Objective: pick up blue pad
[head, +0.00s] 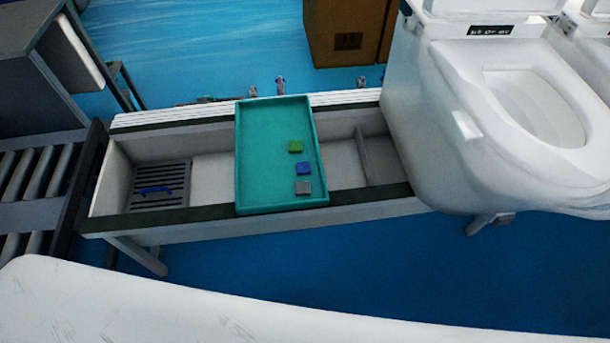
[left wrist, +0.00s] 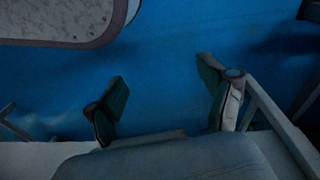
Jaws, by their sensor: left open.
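The blue pad (head: 304,168) is a small square lying in the teal tray (head: 262,196). A green pad (head: 295,147) lies just behind it and a grey pad (head: 303,188) just in front. None of the pads shows in the left wrist view. My left gripper (left wrist: 162,95) is open and empty there, with its two fingers wide apart over the blue floor. Neither gripper shows in the head view, so both are away from the tray there.
The tray rests across a long trough-like bench (head: 180,224). A white toilet (head: 440,130) stands close on the right. A dark grate (head: 160,187) with a blue item lies in the bench's left part. A roller conveyor (head: 35,175) is at the left.

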